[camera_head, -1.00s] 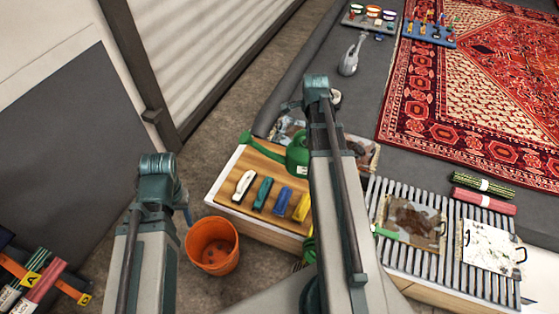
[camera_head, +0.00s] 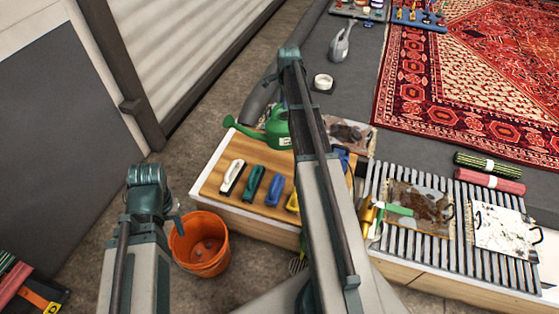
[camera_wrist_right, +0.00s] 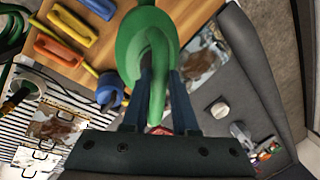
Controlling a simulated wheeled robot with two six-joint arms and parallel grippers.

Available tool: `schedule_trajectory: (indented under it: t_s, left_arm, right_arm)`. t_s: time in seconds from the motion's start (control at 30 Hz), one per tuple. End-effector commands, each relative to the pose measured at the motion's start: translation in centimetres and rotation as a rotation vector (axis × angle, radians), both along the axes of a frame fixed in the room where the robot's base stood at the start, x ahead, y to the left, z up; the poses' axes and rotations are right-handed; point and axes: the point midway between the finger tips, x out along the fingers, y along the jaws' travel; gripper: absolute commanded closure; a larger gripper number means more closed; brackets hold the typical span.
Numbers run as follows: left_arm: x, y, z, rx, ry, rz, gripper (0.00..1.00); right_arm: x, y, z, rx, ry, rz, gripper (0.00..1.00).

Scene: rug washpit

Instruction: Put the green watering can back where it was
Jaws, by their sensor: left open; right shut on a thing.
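The green watering can (camera_head: 277,130) is at the far edge of the wooden board, its spout pointing left. I cannot tell whether it touches the surface below. My right gripper (camera_wrist_right: 159,75) is shut on the can, whose green handle and body (camera_wrist_right: 147,42) fill the space between and beyond the fingers in the right wrist view. In the head view my right arm hides this gripper and part of the can. My left gripper (camera_head: 178,216) is open and empty near the orange bucket, mostly hidden behind its own arm.
White, green, blue and yellow brushes lie on the wooden board (camera_head: 213,180). An orange bucket (camera_head: 200,245) stands in front. A slatted rack (camera_head: 462,240) with dirty rug samples is at right.

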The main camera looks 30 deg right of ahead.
Motion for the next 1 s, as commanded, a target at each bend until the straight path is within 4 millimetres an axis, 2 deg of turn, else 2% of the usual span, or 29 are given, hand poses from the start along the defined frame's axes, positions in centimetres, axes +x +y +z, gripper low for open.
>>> schedule_trajectory:
  t_s: [0.03, 0.1, 0.3, 0.4, 0.6, 0.8, 1.0]
  left_arm:
    - [0.0, 0.0, -2.1, 0.000, 0.000, 0.000, 0.50]
    - [0.0, 0.0, -3.4, 0.000, 0.000, 0.000, 0.50]
    - [0.0, 0.0, -6.1, 0.000, 0.000, 0.000, 0.50]
    - [0.0, 0.0, -6.8, 0.000, 0.000, 0.000, 0.50]
    - [0.0, 0.0, -7.4, 0.000, 0.000, 0.000, 0.50]
    - [0.0, 0.0, -7.5, 0.000, 0.000, 0.000, 0.50]
    - [0.0, 0.0, -9.1, 0.000, 0.000, 0.000, 0.50]
  right_arm:
    - [1.8, -0.5, -2.1, 0.000, -0.001, 0.015, 1.00]
    - [3.2, -0.9, -3.4, 0.000, -0.001, 0.037, 1.00]
    - [6.4, -1.6, -6.1, 0.001, -0.003, 0.085, 1.00]
    - [7.3, -1.7, -6.8, 0.000, -0.002, 0.102, 1.00]
    - [8.2, -1.9, -7.4, 0.000, -0.003, 0.117, 1.00]
    - [8.2, -1.9, -7.5, 0.000, -0.003, 0.118, 1.00]
    - [8.2, -1.9, -9.1, 0.000, -0.003, 0.118, 1.00]
